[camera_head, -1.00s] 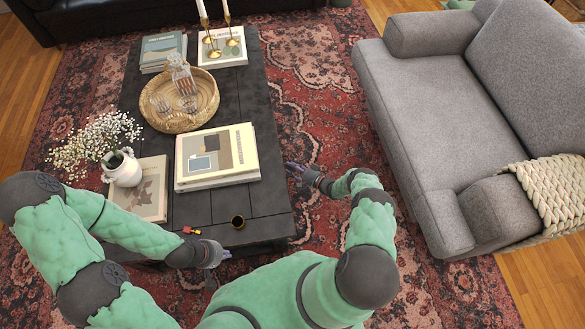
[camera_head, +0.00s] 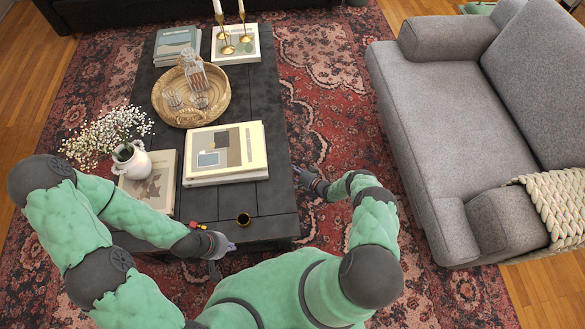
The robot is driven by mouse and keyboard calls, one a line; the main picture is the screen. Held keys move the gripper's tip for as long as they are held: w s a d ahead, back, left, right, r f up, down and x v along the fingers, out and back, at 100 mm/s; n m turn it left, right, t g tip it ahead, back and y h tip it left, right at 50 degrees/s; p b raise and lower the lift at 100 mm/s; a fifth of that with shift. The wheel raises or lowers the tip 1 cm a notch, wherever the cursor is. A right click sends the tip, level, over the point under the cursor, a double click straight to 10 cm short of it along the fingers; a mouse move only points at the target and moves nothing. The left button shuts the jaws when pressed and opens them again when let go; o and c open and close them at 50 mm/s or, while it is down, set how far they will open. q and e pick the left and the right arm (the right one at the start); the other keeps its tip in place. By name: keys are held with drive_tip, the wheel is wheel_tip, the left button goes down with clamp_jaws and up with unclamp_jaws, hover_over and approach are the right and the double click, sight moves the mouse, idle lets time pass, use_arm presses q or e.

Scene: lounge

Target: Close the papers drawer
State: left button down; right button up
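The papers drawer cannot be made out; the near face of the dark coffee table (camera_head: 268,202) is mostly hidden from above by the tabletop and my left arm. My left gripper (camera_head: 228,248) is low at the table's near edge, left of the near right corner. Its fingers are small and dark, and their opening is unclear. My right gripper (camera_head: 298,171) is beside the table's right long side, over the rug. Its fingers are also too small to read.
On the table are a white vase (camera_head: 132,161) of flowers, a stack of books (camera_head: 225,174), a woven tray (camera_head: 179,119) with glassware, candlesticks (camera_head: 227,46), a small dark cup (camera_head: 243,219) and small red items (camera_head: 198,225). A grey sofa (camera_head: 440,120) stands right; open rug (camera_head: 340,125) lies between.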

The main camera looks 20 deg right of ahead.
drive_tip(key=shift+s+d, duration=0.1)
idle(0.3)
drive_tip(key=v, duration=1.1)
drive_tip(key=shift+s+d, duration=0.25)
drive_tip(key=shift+s, duration=0.05)
